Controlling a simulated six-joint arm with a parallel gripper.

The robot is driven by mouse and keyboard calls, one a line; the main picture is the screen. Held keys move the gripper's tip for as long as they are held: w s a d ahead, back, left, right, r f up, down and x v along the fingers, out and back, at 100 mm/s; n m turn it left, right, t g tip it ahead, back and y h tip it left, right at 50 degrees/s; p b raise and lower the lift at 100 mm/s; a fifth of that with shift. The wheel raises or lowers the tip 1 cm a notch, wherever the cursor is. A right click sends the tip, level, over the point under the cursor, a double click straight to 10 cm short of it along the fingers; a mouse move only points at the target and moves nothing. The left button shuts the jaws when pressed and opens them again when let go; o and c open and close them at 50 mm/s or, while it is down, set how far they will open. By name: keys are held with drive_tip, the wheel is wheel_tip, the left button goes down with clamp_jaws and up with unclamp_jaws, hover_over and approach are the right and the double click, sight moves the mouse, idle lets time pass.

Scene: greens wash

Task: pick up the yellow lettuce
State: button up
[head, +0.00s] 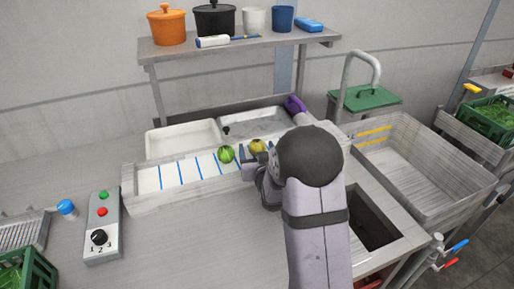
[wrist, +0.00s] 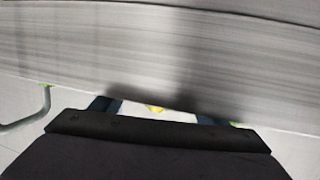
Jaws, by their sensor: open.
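The yellow lettuce (head: 258,146) is a small round yellowish head on the right part of the white belt with blue cross lines (head: 146,180).
A white tray (head: 182,136) and a metal basin lie behind the belt. A purple item (head: 295,104) is at the basin's right end. The counter's front middle is clear.

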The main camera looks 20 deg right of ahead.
sight(257, 140)
drive_tip(key=shift+c, duration=0.4)
drive_tip(key=c, duration=1.1)
drive_tip(key=shift+r, duration=0.1)
wheel_tip(257, 140, up, 10)
drive_tip(key=shift+f+b, duration=0.1)
drive_tip(key=shift+b, duration=0.25)
